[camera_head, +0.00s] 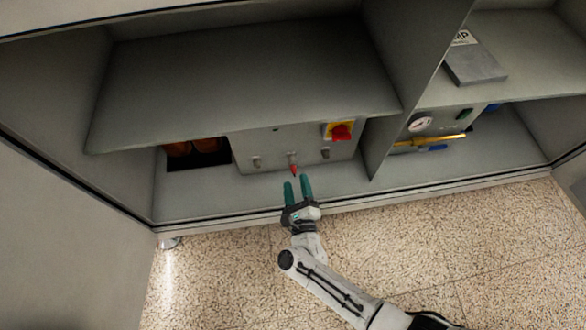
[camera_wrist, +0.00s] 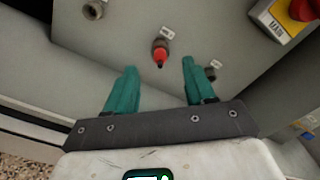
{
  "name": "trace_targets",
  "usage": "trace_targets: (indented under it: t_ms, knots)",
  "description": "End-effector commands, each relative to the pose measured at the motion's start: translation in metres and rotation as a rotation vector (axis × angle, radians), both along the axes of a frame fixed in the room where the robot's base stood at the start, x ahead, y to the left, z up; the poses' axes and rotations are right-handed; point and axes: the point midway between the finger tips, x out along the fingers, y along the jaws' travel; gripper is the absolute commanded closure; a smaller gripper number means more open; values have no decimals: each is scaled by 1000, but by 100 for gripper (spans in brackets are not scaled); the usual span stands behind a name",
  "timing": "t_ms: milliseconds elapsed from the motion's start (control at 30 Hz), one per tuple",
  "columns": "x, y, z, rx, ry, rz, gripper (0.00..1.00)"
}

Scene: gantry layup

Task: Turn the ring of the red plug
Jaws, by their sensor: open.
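The red plug (camera_head: 294,170) sits in the middle connector low on the face of a grey box (camera_head: 258,142). In the wrist view the red plug (camera_wrist: 160,54) points out of the panel, with a darker ring at its base and a small label above it. My gripper (camera_head: 298,180) has green fingers, spread apart and empty, just in front of and below the plug. In the wrist view my gripper (camera_wrist: 157,68) has the plug between the lines of its two fingers, a little beyond their tips. I see no contact.
Grey connectors flank the plug, one to the left (camera_wrist: 93,9) and one to the right (camera_wrist: 211,73), partly behind the right finger. A red and yellow main switch (camera_head: 341,131) is at upper right. A shelf overhangs the box; a divider stands to its right.

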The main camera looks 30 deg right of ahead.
Motion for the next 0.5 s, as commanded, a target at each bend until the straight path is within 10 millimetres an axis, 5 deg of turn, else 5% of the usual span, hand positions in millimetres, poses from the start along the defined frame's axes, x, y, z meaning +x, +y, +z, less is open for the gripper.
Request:
trace_targets:
  t_ms: [200, 500]
  knots:
    - [37, -12, -1, -2, -2, 1, 46]
    - [57, -19, -1, -2, 1, 1, 46]
